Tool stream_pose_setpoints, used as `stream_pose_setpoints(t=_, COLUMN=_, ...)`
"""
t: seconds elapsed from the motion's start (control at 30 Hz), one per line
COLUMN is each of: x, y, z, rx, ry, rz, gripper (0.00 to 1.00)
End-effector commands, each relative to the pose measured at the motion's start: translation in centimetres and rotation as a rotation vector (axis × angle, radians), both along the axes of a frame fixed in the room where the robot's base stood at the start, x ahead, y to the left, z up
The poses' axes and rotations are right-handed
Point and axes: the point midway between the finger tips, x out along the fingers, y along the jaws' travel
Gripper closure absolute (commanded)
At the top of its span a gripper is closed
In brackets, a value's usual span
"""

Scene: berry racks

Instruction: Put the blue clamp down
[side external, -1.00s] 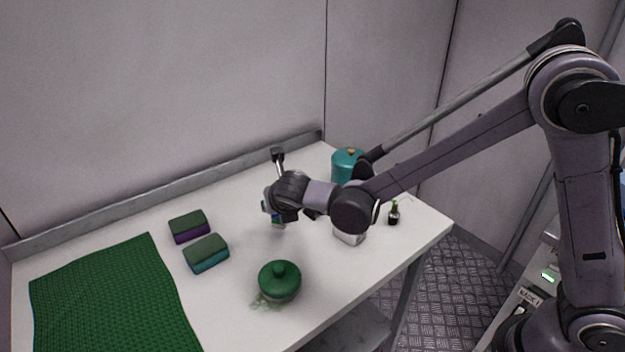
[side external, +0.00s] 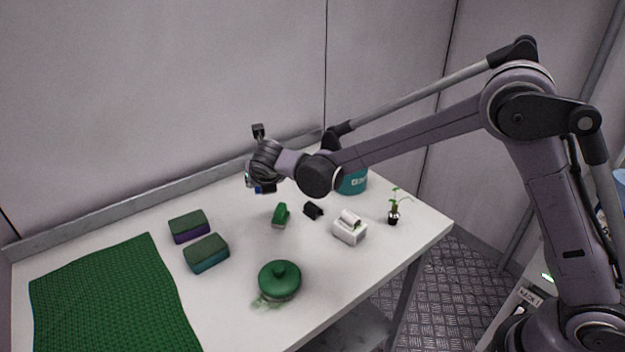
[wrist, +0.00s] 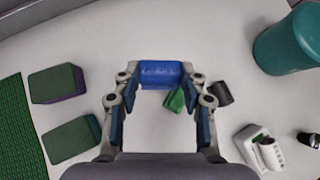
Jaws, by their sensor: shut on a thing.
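The blue clamp (wrist: 160,74) is between the fingertips of my gripper (wrist: 160,84) in the wrist view, which is shut on it. In the side view my gripper (side external: 258,186) is raised above the back part of the white table (side external: 235,305), and only a small bit of blue shows at its fingers. A green clamp-like object (side external: 281,215) lies on the table below and to the right; the blue clamp partly overlaps it in the wrist view (wrist: 175,101).
A black object (side external: 313,211), white device (side external: 349,229), potted plant (side external: 393,214) and teal canister (side external: 353,183) stand to the right. Two sponges (side external: 189,226) (side external: 206,253) and a green cloth (side external: 105,300) lie left. A green lidded pot (side external: 280,281) is in front. Table between sponges and pot is clear.

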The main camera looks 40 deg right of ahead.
Motion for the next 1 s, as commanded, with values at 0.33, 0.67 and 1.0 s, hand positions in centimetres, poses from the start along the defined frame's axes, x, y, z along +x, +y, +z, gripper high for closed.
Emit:
stream_pose_setpoints(t=0.33, x=1.4, y=6.9, z=-4.1, rx=-0.001, ry=-0.001, rz=0.004, gripper=0.75)
stream_pose_setpoints(t=0.67, x=1.8, y=9.1, z=-5.9, rx=0.000, ry=-0.001, rz=0.000, gripper=0.75)
stream_pose_setpoints(t=1.0, x=1.8, y=9.1, z=-9.5, rx=-0.001, ry=-0.001, rz=0.001, gripper=0.75)
